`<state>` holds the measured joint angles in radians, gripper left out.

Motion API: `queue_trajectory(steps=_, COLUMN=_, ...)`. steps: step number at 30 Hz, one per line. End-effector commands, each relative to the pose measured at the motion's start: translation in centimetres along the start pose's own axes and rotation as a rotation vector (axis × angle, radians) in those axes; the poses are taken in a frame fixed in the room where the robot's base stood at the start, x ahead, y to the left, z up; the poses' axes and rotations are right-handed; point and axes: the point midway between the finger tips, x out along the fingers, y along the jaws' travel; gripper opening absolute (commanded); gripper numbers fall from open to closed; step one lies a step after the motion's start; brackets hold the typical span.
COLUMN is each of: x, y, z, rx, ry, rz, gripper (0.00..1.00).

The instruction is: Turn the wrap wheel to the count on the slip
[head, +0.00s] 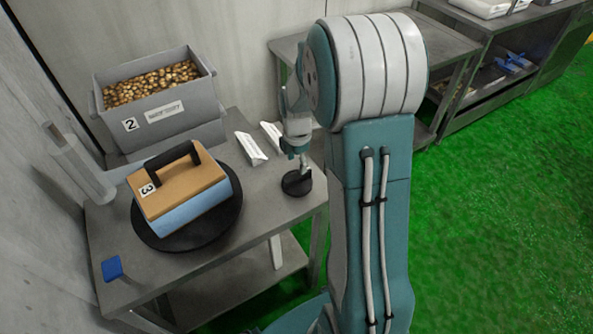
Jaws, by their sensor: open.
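A blue and tan drum-like block (183,198) with a black handle and a "3" label sits on a black round turntable (200,243) on the grey table. Two white folded slips (250,149) stand behind it to the right; their writing is too small to read. A small black disc (297,183) stands near the table's right edge. My gripper (298,158) is open, right of the block and directly above the disc. Its fingers are small, and I cannot tell whether they touch the disc's post. Which wheel is the wrap wheel is unclear.
A grey bin (178,122) labelled "2", full of gold-wrapped pieces, stands at the back left. A blue square piece (112,268) is at the front left edge. A grey post (80,165) stands by the left wall. Green floor (490,230) is open at right.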

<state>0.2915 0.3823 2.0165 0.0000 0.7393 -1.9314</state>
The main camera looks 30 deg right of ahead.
Motion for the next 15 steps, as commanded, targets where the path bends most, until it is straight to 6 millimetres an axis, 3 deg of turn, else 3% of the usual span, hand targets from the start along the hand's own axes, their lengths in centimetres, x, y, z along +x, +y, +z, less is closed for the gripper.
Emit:
queue_trajectory(steps=6, x=-4.4, y=0.2, z=0.0, rx=0.000, ry=-0.002, rz=0.004, gripper=0.66)
queue_trajectory(steps=15, x=-6.7, y=0.2, z=0.0, rx=0.000, ry=-0.001, rz=0.000, gripper=0.66)
